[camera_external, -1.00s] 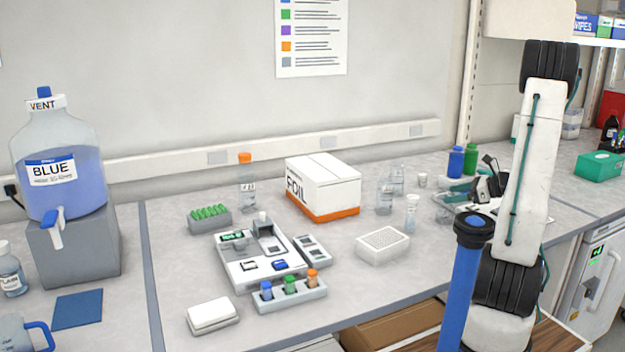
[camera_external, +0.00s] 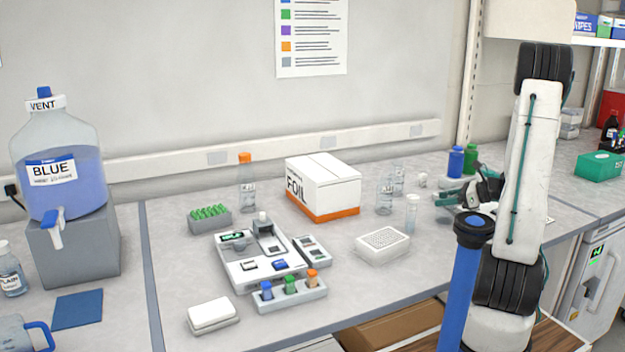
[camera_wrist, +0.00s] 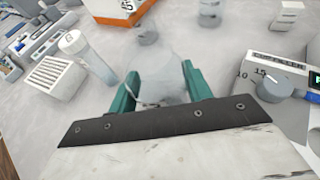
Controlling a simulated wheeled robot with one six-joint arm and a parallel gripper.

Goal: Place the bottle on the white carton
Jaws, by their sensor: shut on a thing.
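The white carton (camera_external: 322,185), printed FOIL with an orange base band, stands closed on the bench near the wall. Its orange lower edge shows at the top of the wrist view (camera_wrist: 115,10). My gripper (camera_external: 448,198) is to the right of the carton, apart from it, above the bench. In the wrist view its teal fingers (camera_wrist: 162,88) are closed on a clear, nearly see-through bottle (camera_wrist: 163,68). The bottle's outline is faint there, and I cannot make it out clearly in the external view. The carton's top looks bare.
Clear bottles (camera_external: 384,197) and a capped tube (camera_external: 412,212) stand between carton and gripper. Blue and green bottles (camera_external: 456,162) stand behind the gripper. A dial instrument (camera_wrist: 285,78) is at right in the wrist view.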

